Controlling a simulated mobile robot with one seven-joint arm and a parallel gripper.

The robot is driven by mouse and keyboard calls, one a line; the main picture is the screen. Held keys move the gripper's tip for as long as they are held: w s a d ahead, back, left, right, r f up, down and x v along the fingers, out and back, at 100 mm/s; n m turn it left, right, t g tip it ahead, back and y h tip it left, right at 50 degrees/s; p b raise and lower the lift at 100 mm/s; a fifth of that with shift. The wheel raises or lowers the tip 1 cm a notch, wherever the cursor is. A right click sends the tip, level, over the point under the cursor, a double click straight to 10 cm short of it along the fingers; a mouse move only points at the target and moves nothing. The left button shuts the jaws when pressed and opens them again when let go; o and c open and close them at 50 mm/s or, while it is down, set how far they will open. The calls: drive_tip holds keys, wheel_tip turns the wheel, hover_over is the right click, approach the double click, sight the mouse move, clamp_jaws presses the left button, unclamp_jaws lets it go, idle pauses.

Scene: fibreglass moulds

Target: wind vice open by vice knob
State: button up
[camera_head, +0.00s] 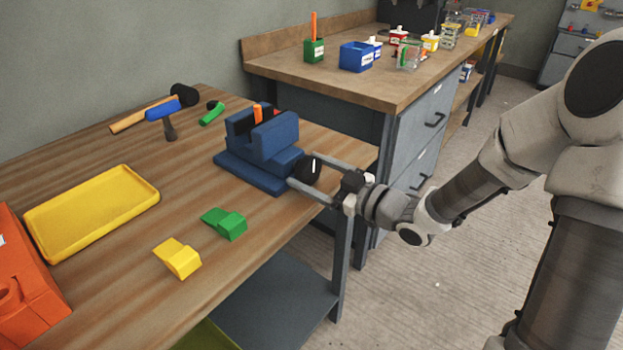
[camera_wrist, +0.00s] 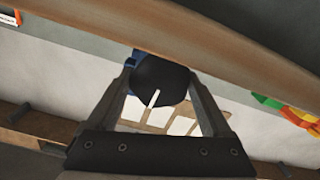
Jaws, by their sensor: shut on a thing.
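The blue vice (camera_head: 262,140) stands near the right end of the wooden bench in the head view, with an orange piece (camera_head: 258,114) showing between its jaws. The black vice knob (camera_head: 307,170) is on the vice's right side. It also shows in the wrist view (camera_wrist: 160,80) as a dark round disc with a white mark. My gripper (camera_head: 305,172) reaches in from the right, its two fingers on either side of the knob and shut on it. In the wrist view my gripper (camera_wrist: 163,90) has the knob between its fingertips. The vice body is mostly hidden behind the knob there.
A yellow tray (camera_head: 92,210), a green block (camera_head: 225,223), a yellow block (camera_head: 177,258) and an orange box (camera_head: 28,275) lie on the bench. A second bench (camera_head: 345,75) holds bins and jars.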

drive_tip(key=shift+n+b, duration=0.8)
drive_tip(key=shift+n, duration=0.5)
drive_tip(key=o, duration=1.2)
drive_tip(key=shift+c, duration=0.2)
drive_tip(key=shift+d, duration=0.1)
drive_tip(key=p+v, duration=0.3)
drive_tip(key=v, duration=1.4)
drive_tip(key=shift+s+p, duration=0.2)
drive_tip(key=shift+p, duration=0.15)
drive_tip(key=shift+d, duration=0.1)
